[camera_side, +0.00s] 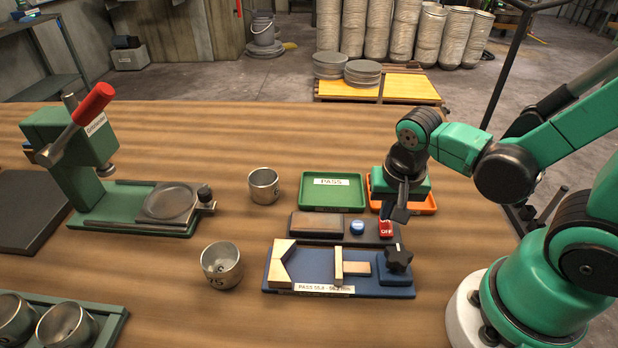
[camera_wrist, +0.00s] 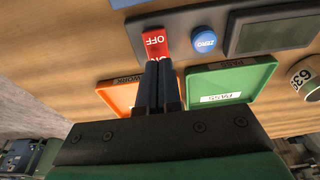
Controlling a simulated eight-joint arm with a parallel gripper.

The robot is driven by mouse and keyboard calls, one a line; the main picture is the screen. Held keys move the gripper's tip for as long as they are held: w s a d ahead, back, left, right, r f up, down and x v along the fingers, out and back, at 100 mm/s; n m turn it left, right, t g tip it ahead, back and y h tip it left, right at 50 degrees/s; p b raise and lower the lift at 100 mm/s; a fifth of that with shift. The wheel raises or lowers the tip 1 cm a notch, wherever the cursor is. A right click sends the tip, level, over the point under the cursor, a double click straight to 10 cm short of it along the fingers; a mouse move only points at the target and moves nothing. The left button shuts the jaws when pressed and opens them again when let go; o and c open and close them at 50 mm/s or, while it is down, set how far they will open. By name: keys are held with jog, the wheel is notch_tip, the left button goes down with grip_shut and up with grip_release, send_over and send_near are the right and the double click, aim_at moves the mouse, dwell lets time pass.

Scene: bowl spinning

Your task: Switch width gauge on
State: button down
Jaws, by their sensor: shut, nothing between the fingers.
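The width gauge has a blue base (camera_side: 325,262) with wooden-coloured jaws and a dark control panel (camera_side: 340,237). On the panel are a red rocker switch (camera_side: 386,228) reading OFF, a blue ZERO button (camera_side: 357,227) and a display (camera_side: 316,224). The switch (camera_wrist: 154,41) and the blank dark display (camera_wrist: 272,33) also show in the wrist view. My gripper (camera_side: 397,214) is shut and empty, pointing down at the switch. In the wrist view my fingertips (camera_wrist: 157,66) overlap the switch's near end and partly hide its ON marking. I cannot tell whether they touch it.
A green PASS tray (camera_side: 332,205) and an orange tray (camera_side: 415,207) lie behind the panel. Metal bowls (camera_side: 263,185) and (camera_side: 221,265) stand left of the gauge. A green press with a red handle (camera_side: 93,103) is further left. A bowl rack (camera_side: 105,322) is front left.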

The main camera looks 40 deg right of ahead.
jog(key=shift+d+f, duration=0.1)
jog(key=shift+f, duration=0.4)
jog(key=shift+w+d+f+g+y, duration=0.15)
jog(key=shift+w+f+g+y, duration=0.1)
jog(key=shift+g+y, duration=0.25)
jog(key=shift+w+d+f+g+y, duration=0.15)
jog(key=shift+w+f+g+y, duration=0.1)
jog(key=shift+g+y, duration=0.25)
jog(key=shift+s, duration=0.1)
jog(key=shift+a, duration=0.15)
